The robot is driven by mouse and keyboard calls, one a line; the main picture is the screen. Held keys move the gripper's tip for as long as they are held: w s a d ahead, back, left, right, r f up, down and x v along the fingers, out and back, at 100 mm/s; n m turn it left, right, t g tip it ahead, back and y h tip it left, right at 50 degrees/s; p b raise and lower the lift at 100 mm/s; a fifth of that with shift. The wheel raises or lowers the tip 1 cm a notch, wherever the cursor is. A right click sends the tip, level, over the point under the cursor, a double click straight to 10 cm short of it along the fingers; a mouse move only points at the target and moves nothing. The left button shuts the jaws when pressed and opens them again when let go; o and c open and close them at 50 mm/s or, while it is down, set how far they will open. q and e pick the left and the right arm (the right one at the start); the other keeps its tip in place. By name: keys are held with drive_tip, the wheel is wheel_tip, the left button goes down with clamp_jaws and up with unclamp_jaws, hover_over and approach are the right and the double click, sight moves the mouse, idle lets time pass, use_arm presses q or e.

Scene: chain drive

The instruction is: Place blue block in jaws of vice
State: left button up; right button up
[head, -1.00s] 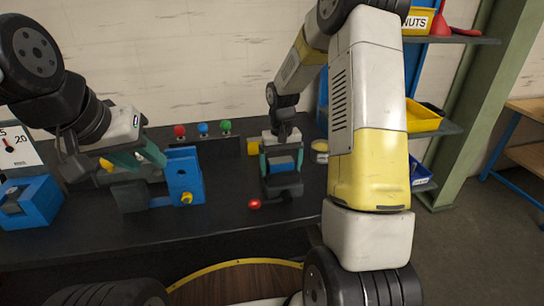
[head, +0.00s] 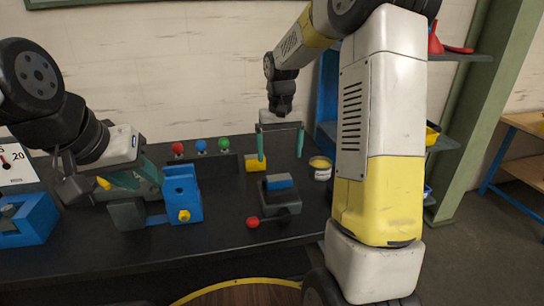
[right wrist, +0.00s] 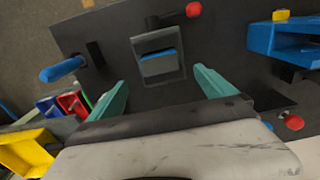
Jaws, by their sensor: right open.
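The blue block (head: 279,182) sits in the top of the small dark grey vice (head: 282,203), which has a red ball on its handle. In the right wrist view the block (right wrist: 158,54) shows as a blue strip within the grey vice (right wrist: 162,70); how tightly the jaws hold it I cannot tell. My right gripper (head: 280,144) is open and empty, raised above the vice, with its teal fingers wide apart. My left gripper (head: 142,178) is at the left, beside a larger blue upright part (head: 182,192); its fingers partly overlap in view.
A yellow block (head: 256,165) and an open tin (head: 320,170) stand behind the vice. A blue box-like part (head: 25,222) is at the far left. Bench space right of the tin is partly hidden by my right arm.

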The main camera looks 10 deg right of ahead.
drive_tip(key=s+r+t, duration=0.3)
drive_tip(key=s+r, duration=0.7)
drive_tip(key=s, duration=0.2)
drive_tip(key=s+a+r+t+y, duration=0.1)
drive_tip(key=s+a+t+y, duration=0.1)
drive_tip(key=s, duration=1)
drive_tip(key=shift+r+t, duration=0.2)
drive_tip(key=shift+t, duration=0.4)
drive_tip(key=shift+s+a, duration=0.1)
drive_tip(key=shift+c, duration=0.2)
